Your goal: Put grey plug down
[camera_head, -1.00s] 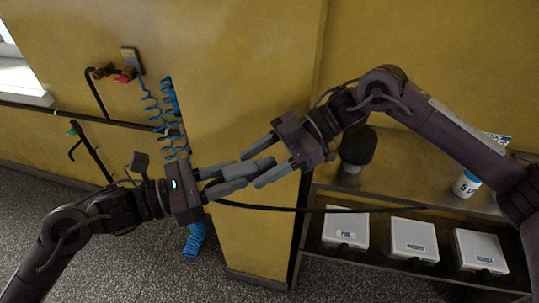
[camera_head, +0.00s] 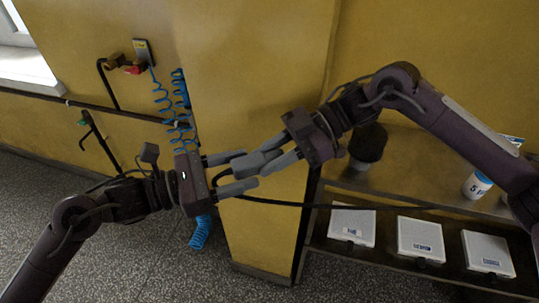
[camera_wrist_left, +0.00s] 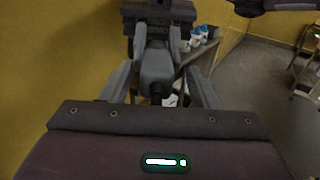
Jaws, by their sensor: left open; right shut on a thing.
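The grey plug (camera_head: 246,164) is held up in the air in front of the yellow wall, with a black cable (camera_head: 300,206) running from it. It also shows in the left wrist view (camera_wrist_left: 155,68). My right gripper (camera_head: 262,161) is shut on the plug from the right. My left gripper (camera_head: 250,169) is open, its fingers spread on either side of the plug's near end; in the left wrist view gaps show between its fingers and the plug. Part of the plug is hidden between the right fingers.
A shelf unit at right holds several white boxes (camera_head: 350,226) low down. A dark round object (camera_head: 368,142) and a white bottle (camera_head: 477,185) stand on its top. Blue coiled hoses (camera_head: 181,90) hang at the wall on the left, near pipes. Open floor (camera_head: 130,255) lies at lower left.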

